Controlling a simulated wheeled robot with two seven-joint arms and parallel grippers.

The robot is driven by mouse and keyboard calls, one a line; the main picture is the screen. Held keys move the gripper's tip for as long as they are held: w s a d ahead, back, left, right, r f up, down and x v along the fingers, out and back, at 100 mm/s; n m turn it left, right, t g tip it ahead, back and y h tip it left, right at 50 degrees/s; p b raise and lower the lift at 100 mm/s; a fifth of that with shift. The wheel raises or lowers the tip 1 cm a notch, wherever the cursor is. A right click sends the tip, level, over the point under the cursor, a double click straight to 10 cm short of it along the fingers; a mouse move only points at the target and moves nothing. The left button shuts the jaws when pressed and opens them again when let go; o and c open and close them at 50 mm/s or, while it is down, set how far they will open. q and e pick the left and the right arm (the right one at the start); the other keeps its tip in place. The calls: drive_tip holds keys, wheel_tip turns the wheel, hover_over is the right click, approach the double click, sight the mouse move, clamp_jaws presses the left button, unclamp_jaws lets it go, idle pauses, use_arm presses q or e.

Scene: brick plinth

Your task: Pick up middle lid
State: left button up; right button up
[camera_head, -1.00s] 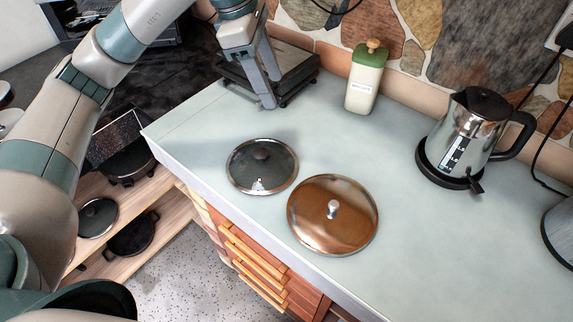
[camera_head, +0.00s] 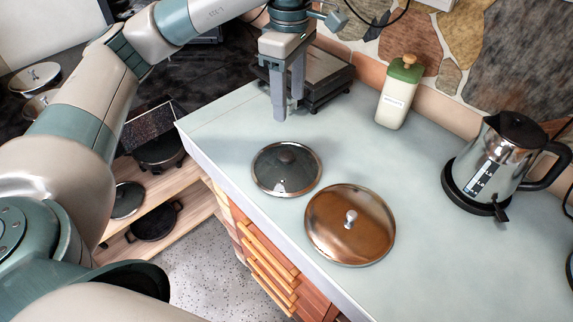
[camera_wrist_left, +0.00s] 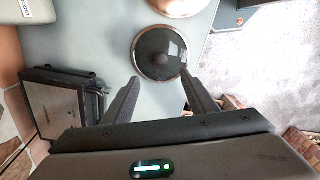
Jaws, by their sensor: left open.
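Two lids lie on the pale counter. A dark glass lid (camera_head: 286,182) with a metal rim and dark knob is on the left. A copper-brown lid (camera_head: 335,230) with a silver knob lies to its right, nearer me. My left gripper (camera_head: 287,112) points down above the counter, behind the dark lid and apart from it. In the left wrist view, the open fingers (camera_wrist_left: 158,98) are empty, and the dark lid (camera_wrist_left: 158,68) shows ahead, between and beyond their tips. The copper lid (camera_wrist_left: 180,5) shows partly at the top edge there. My right gripper is not seen.
A dark flat appliance (camera_head: 325,78) stands close behind the left gripper. A green-topped canister (camera_head: 397,95) and a steel kettle (camera_head: 495,160) stand along the back. Pans sit on a wooden shelf (camera_head: 190,195) at left.

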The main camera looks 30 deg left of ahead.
use_arm(q)
drive_tip(key=p, duration=0.2)
hover_over(286, 154)
wheel_tip(286, 154, down, 5)
drive_tip(key=f, duration=0.1)
drive_tip(key=f+p, duration=0.1)
drive_tip(key=f, duration=0.3)
drive_tip(key=shift+d, duration=0.35)
drive_tip(key=shift+f+p, duration=0.35)
drive_tip(key=shift+f, duration=0.2)
drive_tip(key=shift+s+a+f+p, duration=0.1)
drive_tip(key=shift+a+f+p, duration=0.1)
drive_tip(key=shift+f+p, duration=0.6)
wheel_tip(286, 154, down, 3)
drive_tip(key=shift+a+r+p, duration=0.1)
drive_tip(key=shift+p, duration=0.7)
drive_tip(key=shift+f, duration=0.4)
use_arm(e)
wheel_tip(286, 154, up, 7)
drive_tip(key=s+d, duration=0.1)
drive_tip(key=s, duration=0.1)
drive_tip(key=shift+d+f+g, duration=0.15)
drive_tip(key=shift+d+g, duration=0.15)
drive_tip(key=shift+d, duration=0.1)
use_arm(q)
drive_tip(key=shift+c, duration=0.3)
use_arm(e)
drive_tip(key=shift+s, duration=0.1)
